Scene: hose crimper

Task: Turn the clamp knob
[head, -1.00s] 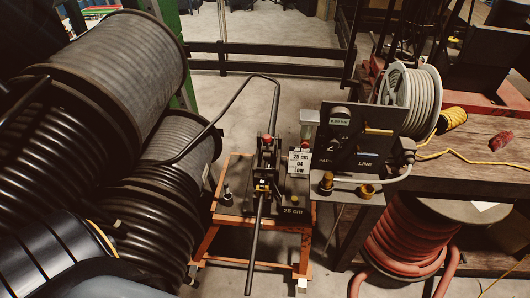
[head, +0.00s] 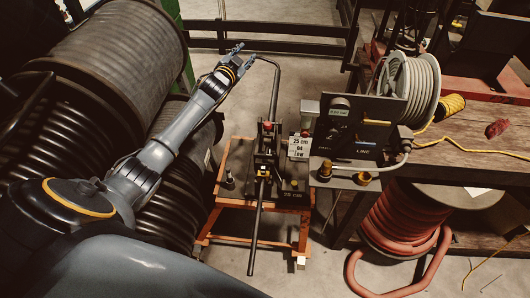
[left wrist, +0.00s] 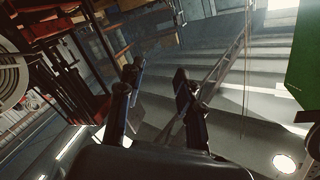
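The crimper (head: 264,160) stands on a low orange-framed stand, with a red-topped part (head: 267,126) at its upper end and a long dark lever pointing toward me. Brass-coloured knobs (head: 325,168) (head: 364,178) sit at the front of the dark panel unit beside it. I cannot tell which part is the clamp knob. My left gripper (head: 244,53) is open and empty, beyond and above the crimper, near the bend of a dark hose (head: 277,85). I cannot tell if it touches the hose. Its two fingers stand apart in the left wrist view (left wrist: 157,75). My right gripper is not in view.
Large hose reels (head: 125,60) fill the left side. The dark panel (head: 358,125), a white hose reel (head: 412,88) and a wooden bench (head: 470,130) stand right. A red hose coil (head: 400,225) is below the bench. A dark rail (head: 270,47) crosses behind. Floor is free before the stand.

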